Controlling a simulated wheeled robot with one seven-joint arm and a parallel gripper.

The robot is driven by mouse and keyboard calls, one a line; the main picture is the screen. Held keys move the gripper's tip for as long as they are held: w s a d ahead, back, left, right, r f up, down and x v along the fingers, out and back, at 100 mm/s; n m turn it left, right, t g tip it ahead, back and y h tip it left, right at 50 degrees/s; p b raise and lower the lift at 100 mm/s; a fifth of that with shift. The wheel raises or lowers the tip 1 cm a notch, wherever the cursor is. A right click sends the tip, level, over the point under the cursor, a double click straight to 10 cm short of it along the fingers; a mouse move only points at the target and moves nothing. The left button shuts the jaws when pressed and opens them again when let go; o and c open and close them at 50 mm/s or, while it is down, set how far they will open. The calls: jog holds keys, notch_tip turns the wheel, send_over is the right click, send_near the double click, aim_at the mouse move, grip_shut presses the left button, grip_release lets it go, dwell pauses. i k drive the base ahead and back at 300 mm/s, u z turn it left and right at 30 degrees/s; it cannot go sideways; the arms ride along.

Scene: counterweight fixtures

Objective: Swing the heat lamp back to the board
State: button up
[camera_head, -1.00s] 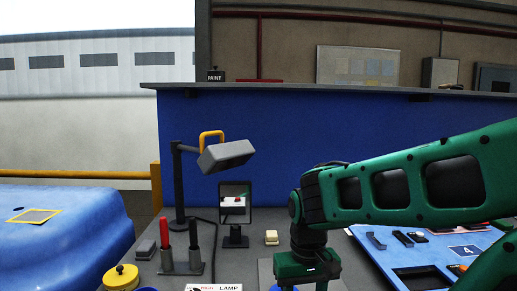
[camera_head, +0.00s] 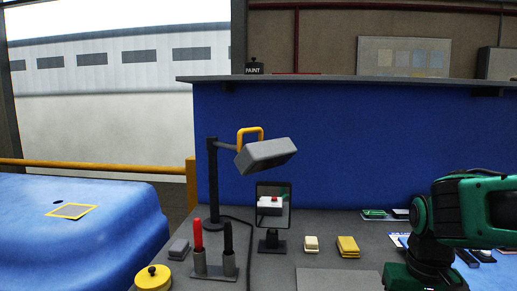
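The heat lamp has a grey box-shaped head (camera_head: 266,155) with a yellow handle (camera_head: 250,132) on top. Its head hangs tilted from a short arm on a dark upright post (camera_head: 212,185) at the left part of the bench, above and behind a small framed mirror (camera_head: 273,205). A flat grey plate (camera_head: 340,281) lies on the bench at the bottom centre; I cannot tell if it is the board. My green arm comes in from the right. My gripper (camera_head: 425,280) is cut off by the bottom edge, well right of the lamp, and its fingers are hidden.
A red and a black pen-like stick stand in a holder (camera_head: 214,272) before the lamp post. A yellow round pot (camera_head: 153,278), a grey block (camera_head: 179,249), a cream block (camera_head: 311,243) and a yellow block (camera_head: 348,246) are nearby. A blue wall (camera_head: 350,150) closes the back.

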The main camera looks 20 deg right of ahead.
aim_at(254, 157)
jog(key=u, duration=0.2)
jog(key=k, duration=1.05)
jog(key=u, duration=0.75)
jog(key=i, duration=1)
jog(key=z, duration=0.05)
